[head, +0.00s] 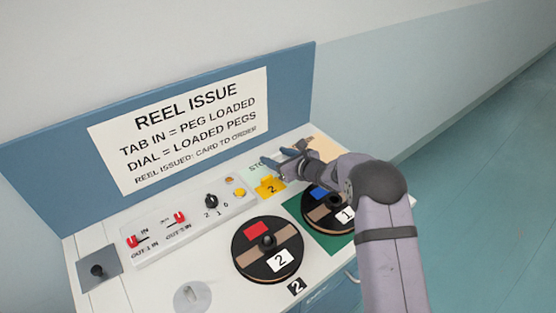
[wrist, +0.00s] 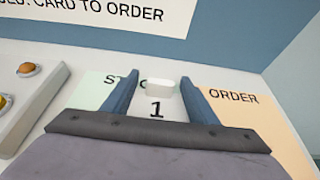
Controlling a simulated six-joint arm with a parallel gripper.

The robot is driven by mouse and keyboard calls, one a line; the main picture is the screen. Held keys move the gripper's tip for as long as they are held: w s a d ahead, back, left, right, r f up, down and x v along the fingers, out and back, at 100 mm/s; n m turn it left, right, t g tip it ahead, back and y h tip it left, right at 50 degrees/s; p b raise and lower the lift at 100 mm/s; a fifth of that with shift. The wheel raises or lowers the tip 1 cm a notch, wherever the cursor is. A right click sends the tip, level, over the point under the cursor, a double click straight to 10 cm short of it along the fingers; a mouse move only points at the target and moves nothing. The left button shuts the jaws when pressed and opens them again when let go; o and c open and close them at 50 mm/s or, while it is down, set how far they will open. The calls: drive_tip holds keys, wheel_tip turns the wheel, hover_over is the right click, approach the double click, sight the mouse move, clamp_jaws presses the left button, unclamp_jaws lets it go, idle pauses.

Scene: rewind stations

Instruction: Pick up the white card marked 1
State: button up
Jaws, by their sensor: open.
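The white card marked 1 (wrist: 171,107) lies between the two fingers of my gripper (wrist: 160,92) in the wrist view. It bears a black 1 and has a small white raised block (wrist: 160,87) at its far end. My gripper is open, with one blue finger on each side of the card; I cannot tell whether either finger touches it. In the head view my gripper (head: 284,158) is low over the far right of the worktop and hides the card.
A pale green STOCK area (wrist: 95,90) and a peach ORDER area (wrist: 262,115) flank the card. A yellow card marked 2 (head: 270,188) is close by. Two black reels (head: 243,262) (head: 312,208) lie nearer. A blue back panel (head: 290,75) rises behind.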

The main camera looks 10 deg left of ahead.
drive_tip(key=c, duration=1.1)
drive_tip(key=shift+r, duration=0.1)
